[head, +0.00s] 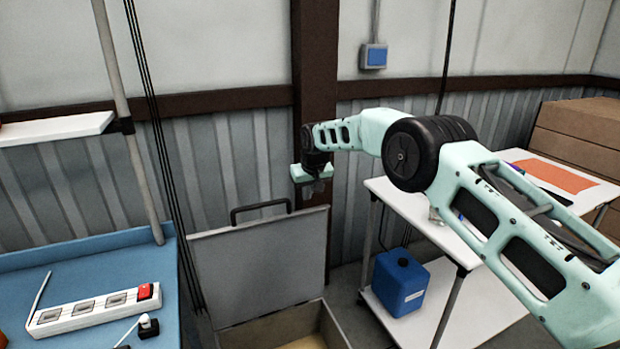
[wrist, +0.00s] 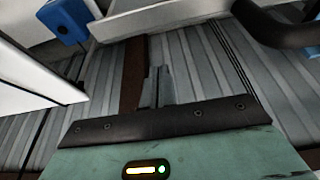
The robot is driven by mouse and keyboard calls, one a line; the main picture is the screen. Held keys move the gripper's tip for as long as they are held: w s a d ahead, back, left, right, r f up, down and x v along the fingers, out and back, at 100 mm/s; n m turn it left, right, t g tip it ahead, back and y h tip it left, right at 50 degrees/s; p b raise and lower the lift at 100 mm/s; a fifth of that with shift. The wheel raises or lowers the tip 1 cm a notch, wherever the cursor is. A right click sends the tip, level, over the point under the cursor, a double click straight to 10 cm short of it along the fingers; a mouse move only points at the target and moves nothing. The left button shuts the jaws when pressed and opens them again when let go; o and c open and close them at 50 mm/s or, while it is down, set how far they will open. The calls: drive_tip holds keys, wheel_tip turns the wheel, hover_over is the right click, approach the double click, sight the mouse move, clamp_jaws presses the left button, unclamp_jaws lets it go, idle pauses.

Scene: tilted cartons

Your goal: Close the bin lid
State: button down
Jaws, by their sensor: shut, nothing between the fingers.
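The bin's grey lid (head: 258,268) stands raised in the head view, tilted back, with a dark handle (head: 260,208) along its top edge. The bin (head: 322,328) below it is open at the bottom of the view; its tan inside shows and its front is cut off. My gripper (head: 313,192) is above and to the right of the handle, near the brown post, and looks apart from the lid. In the wrist view its fingers (wrist: 157,86) are together and empty. A dark curved bar at the top right (wrist: 285,28) looks like the handle.
A blue bench (head: 95,275) with a white power strip (head: 90,308) stands left. A white table (head: 440,225) stands right, with a blue canister (head: 400,283) on its lower shelf. The brown post (head: 316,70) and corrugated wall are behind the lid.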

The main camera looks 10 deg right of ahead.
drive_tip(key=s+p, duration=0.1)
drive_tip(key=s+f+p, duration=0.1)
drive_tip(key=s+d, duration=0.1)
drive_tip(key=shift+s+f+p, duration=0.15)
drive_tip(key=shift+s+p, duration=0.1)
drive_tip(key=shift+p, duration=0.15)
idle(0.5)
